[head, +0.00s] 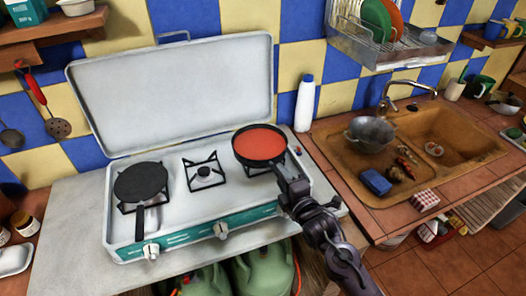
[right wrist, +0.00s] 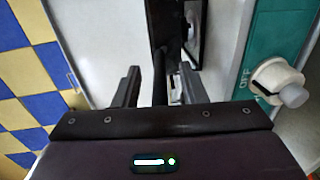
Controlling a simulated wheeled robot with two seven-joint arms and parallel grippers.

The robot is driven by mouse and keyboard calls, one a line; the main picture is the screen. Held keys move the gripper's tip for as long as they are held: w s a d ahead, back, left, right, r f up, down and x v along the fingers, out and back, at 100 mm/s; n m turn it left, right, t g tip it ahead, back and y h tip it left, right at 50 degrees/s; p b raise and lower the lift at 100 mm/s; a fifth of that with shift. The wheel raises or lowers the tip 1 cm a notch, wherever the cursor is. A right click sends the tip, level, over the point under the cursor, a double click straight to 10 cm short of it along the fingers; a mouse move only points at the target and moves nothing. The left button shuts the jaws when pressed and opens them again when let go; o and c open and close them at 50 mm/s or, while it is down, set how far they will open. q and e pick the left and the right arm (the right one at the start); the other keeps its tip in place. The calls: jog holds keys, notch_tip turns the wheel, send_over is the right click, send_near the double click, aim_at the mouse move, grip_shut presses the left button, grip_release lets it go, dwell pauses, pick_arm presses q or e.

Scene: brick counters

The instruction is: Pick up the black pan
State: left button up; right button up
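A flat black pan (head: 141,181) sits on the left burner of the stove, its handle (head: 140,222) pointing toward the front edge. A second dark pan with a red inside (head: 259,144) sits on the right burner. My right gripper (head: 288,176) is at the front of this red-lined pan, over its handle area, well to the right of the flat black pan. In the right wrist view my two fingers (right wrist: 157,88) stand apart, with a thin dark bar (right wrist: 160,75), apparently a handle, between them and gaps on both sides. My left gripper is not in view.
The white stove (head: 190,232) has an upright lid (head: 175,98) behind it and an empty middle burner (head: 204,174). A white bottle (head: 305,104) stands behind right. The sink (head: 470,150) holds a metal pot (head: 370,134) and a blue sponge (head: 376,182).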

jog(key=shift+c, duration=0.4)
grip_shut()
jog(key=shift+r, duration=0.2)
